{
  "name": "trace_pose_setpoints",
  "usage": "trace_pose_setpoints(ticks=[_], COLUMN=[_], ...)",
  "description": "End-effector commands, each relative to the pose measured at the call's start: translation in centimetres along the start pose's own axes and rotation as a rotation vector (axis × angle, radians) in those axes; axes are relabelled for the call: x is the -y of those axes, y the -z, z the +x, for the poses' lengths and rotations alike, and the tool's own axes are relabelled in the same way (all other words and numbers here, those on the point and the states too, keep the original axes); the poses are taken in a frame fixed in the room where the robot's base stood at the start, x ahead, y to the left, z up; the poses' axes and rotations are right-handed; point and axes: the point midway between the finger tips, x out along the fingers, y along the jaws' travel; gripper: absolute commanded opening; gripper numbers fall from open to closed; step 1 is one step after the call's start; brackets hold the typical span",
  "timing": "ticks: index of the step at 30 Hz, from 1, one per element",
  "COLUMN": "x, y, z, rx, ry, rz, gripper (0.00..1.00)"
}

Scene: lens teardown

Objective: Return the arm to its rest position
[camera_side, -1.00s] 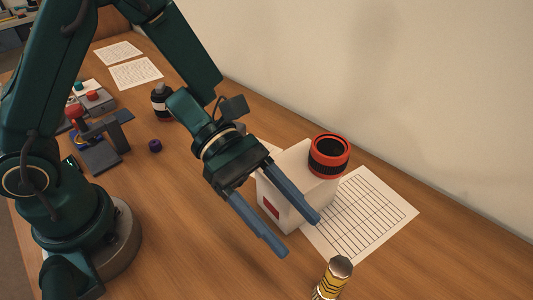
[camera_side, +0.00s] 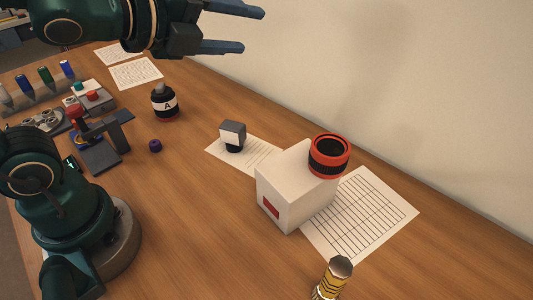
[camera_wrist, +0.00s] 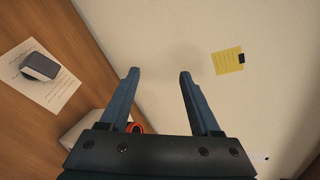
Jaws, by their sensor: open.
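My gripper (camera_side: 252,28) is raised high above the bench at the top of the side view, its two blue fingers spread and pointing right. Nothing is between the fingers. In the wrist view my gripper (camera_wrist: 157,75) also shows open and empty, facing the pale wall. My arm is folded up and back over its base, and part of it lies outside the side view.
A white box (camera_side: 290,190) carries a red and black ring (camera_side: 329,156) on top. A yellow-striped cylinder (camera_side: 332,279) stands in front.

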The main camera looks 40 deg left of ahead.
Motion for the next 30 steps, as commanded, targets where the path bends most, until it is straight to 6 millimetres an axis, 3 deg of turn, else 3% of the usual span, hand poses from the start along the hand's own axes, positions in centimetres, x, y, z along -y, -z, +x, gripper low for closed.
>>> trace_pose_setpoints(ticks=[2,5,9,15,18,30], x=[-1.8,-4.6,-8.3,-11.8,-12.3,-12.3], y=[-1.0,-0.9,1.4,5.3,6.0,6.0], z=[-1.7,-3.8,-6.6,-9.8,-10.6,-10.6], rx=[0.066,0.137,0.239,0.418,0.487,0.487], ry=[-0.09,-0.214,-0.408,-0.679,-0.733,-0.733], rz=[-0.321,-0.734,-1.274,-1.775,-1.885,-1.885], gripper=[0.64,0.64,0.64,0.64,0.64,0.64])
